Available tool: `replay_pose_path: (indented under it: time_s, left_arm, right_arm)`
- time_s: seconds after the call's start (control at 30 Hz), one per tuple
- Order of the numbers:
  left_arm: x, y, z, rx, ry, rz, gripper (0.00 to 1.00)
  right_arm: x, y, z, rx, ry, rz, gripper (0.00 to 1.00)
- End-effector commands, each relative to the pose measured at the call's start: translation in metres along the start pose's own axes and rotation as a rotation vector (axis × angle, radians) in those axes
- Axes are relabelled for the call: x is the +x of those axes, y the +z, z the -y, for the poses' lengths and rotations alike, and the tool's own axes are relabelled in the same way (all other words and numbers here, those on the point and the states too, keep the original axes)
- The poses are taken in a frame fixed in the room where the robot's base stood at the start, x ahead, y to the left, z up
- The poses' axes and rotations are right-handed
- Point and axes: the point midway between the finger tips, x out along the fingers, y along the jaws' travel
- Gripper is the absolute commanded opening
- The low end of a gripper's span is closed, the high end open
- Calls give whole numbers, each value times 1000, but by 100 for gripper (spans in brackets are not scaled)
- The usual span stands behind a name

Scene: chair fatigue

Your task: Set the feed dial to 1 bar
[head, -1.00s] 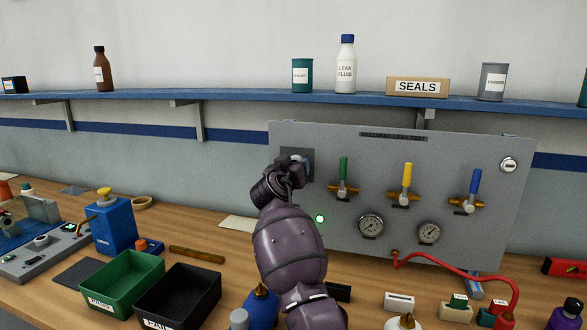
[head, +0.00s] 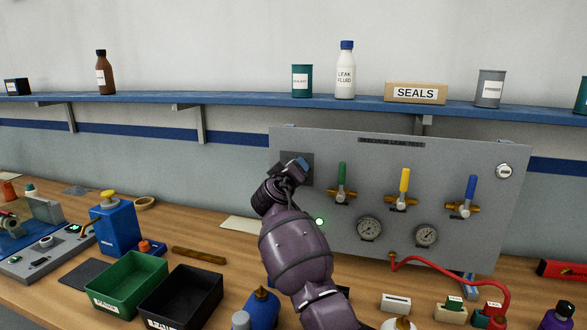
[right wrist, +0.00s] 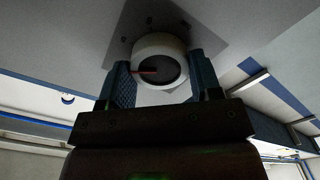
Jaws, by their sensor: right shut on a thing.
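The feed dial (right wrist: 158,46) is a round knob with a white rim and a dark face with a red pointer line, seen in the right wrist view. It is mounted on a darker grey plate (head: 308,179) at the left end of the grey panel (head: 440,160). My right gripper (right wrist: 166,76) is shut on the dial, with a blue-padded finger on either side. In the head view my right gripper (head: 294,167) hides the dial, and its scale marks are too small to read. My left gripper is not in view.
The panel also bears green (head: 342,176), yellow (head: 404,181) and blue (head: 471,186) valve handles, two gauges (head: 369,229) and a red hose (head: 450,262). Green (head: 116,307) and black (head: 150,310) bins stand on the bench left of my arm. A shelf (head: 240,98) runs above.

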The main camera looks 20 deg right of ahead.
Motion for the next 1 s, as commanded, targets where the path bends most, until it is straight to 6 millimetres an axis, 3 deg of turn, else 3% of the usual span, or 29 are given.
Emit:
replay_pose_path:
  time_s: [0.5, 1.0]
  left_arm:
    - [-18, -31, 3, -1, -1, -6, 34]
    - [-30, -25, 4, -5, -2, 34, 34]
  right_arm:
    - [0, -2, -2, -494, 2, -1, 35]
    - [1, 0, 0, -967, 3, -1, 35]
